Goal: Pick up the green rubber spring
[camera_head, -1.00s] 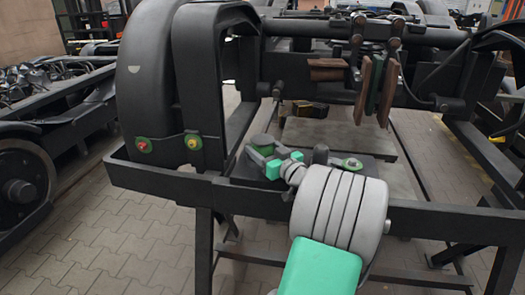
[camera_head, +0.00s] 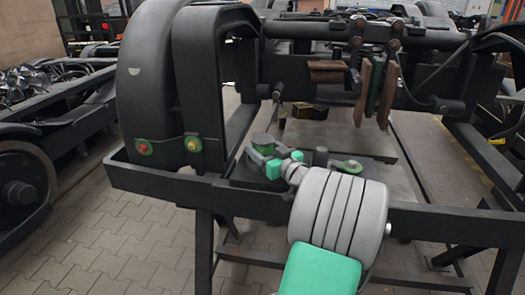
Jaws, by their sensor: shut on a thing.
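The spring looks upright. Its lower part is hidden by the near finger, and I cannot tell whether it still touches the block.
A big black curved guard (camera_head: 148,80) rises at left. Brown and green pads (camera_head: 375,92) hang behind. The black frame's beam (camera_head: 450,222) crosses in front.

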